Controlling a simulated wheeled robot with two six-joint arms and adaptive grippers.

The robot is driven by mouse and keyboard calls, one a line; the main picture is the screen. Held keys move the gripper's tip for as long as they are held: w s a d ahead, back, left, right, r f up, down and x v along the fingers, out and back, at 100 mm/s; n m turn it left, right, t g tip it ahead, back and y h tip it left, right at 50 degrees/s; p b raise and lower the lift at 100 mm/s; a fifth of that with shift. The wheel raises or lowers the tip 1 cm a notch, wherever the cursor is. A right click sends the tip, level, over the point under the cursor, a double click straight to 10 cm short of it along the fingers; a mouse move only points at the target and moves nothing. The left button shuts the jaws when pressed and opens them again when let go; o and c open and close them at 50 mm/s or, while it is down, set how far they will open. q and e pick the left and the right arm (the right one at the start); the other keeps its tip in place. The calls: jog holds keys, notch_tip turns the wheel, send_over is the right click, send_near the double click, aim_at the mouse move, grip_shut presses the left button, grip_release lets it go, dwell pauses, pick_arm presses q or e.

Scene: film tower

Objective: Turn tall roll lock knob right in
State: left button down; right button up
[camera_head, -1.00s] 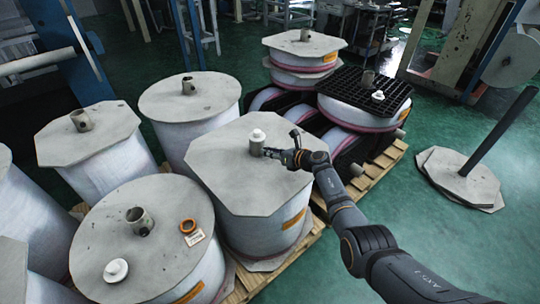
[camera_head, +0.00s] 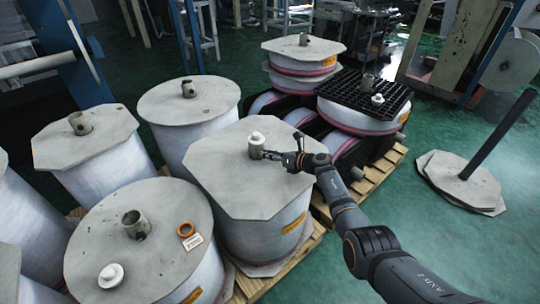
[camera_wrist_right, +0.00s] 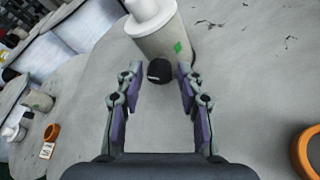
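The tall roll (camera_head: 269,235) has a grey octagonal board (camera_head: 240,190) on top. A grey core stub (camera_head: 256,151) stands up from it with a white plug (camera_head: 257,137) on top. In the right wrist view, a black lock knob (camera_wrist_right: 159,70) sticks out of the side of the stub (camera_wrist_right: 165,40), beside a green mark. My right gripper (camera_head: 275,156) is at the stub's right side. In the right wrist view its fingers (camera_wrist_right: 159,82) are spread apart with the knob between their tips, and gaps show on both sides. My left gripper is not in view.
Other wrapped rolls stand close on the left. The front roll's top carries a stub (camera_head: 136,224), an orange ring (camera_head: 186,230), a tag (camera_head: 193,243) and a white plug (camera_head: 111,275). A black pallet (camera_head: 350,88) is behind.

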jog(key=shift+o, duration=0.3)
jog(key=shift+s+d, duration=0.1)
jog(key=shift+d, duration=0.1)
jog(key=shift+v, duration=3.55)
jog(key=shift+r, duration=0.1)
